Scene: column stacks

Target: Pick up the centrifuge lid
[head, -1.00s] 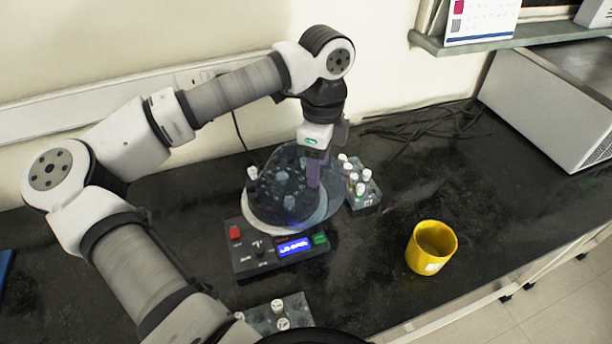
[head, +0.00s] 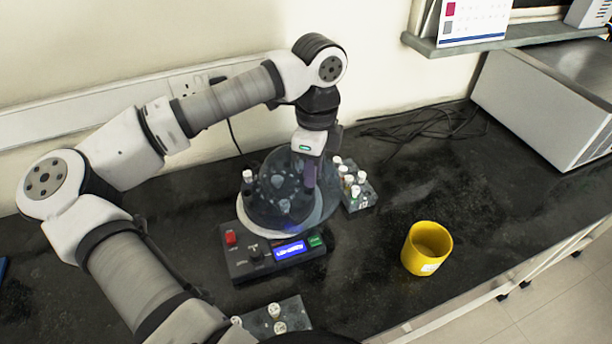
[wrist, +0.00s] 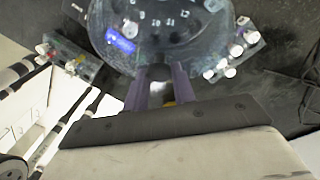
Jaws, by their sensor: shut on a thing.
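The centrifuge lid (head: 283,178) is a clear, dark-tinted dome over the round rotor of the centrifuge. White-capped tubes show through it or beside it. The centrifuge body (head: 244,264) has a red button, a lit blue display and a green button. My gripper (head: 309,172) points down at the right side of the lid, its purple fingers shut on it. In the wrist view, the fingers (wrist: 160,85) meet the near edge of the clear lid (wrist: 170,45). I cannot tell whether the lid is clear of the body.
A tube rack (head: 366,198) stands close at the right of the centrifuge, and another tube rack (head: 290,315) is in front. A yellow mug (head: 427,249) stands at the right. Black cables (head: 425,122) lie at the back by the wall, near a grey box (head: 540,110).

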